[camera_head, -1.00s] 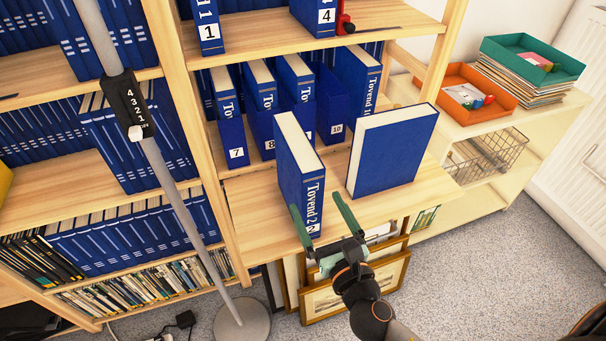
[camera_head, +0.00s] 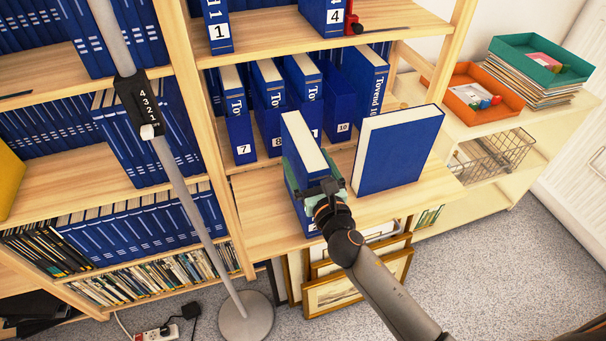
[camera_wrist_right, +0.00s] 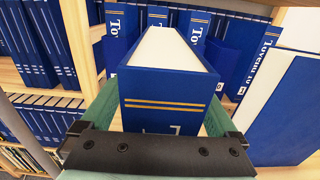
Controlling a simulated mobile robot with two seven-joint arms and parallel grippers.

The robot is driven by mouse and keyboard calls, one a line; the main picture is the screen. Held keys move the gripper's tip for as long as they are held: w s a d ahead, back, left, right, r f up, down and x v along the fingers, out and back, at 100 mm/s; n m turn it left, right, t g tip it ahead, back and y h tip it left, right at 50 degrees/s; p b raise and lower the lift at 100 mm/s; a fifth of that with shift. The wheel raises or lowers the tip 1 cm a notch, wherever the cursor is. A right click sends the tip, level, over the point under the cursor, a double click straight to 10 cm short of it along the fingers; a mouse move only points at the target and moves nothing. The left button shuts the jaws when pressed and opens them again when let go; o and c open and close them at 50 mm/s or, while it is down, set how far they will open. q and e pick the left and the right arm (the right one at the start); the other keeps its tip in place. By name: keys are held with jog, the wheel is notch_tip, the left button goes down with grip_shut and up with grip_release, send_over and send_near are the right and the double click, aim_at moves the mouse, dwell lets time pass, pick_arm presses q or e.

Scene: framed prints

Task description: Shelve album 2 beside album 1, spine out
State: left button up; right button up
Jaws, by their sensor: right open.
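Album 2 (camera_head: 303,150) is a blue binder with white page edges, standing upright on the pale wooden board with its spine toward me. In the right wrist view album 2 (camera_wrist_right: 168,85) stands between my green fingers. My right gripper (camera_head: 308,176) is open, with one finger along each side of album 2; I cannot tell whether either touches. The gripper hides most of the spine in the head view. Album 1 (camera_head: 219,32) stands on the upper shelf (camera_head: 275,28), spine out, left of a gap. My left gripper is not in view.
Album 4 (camera_head: 325,15) and a red bookend (camera_head: 352,24) stand right of the gap. Another blue album (camera_head: 400,150) stands close right of album 2. Several numbered albums are behind it. A grey pole (camera_head: 180,180) rises on the left.

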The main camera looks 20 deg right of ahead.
jog(key=shift+w, duration=0.3)
jog(key=shift+c, duration=0.2)
grip_shut()
dwell(0.4)
jog(key=shift+r, duration=0.15)
dwell(0.3)
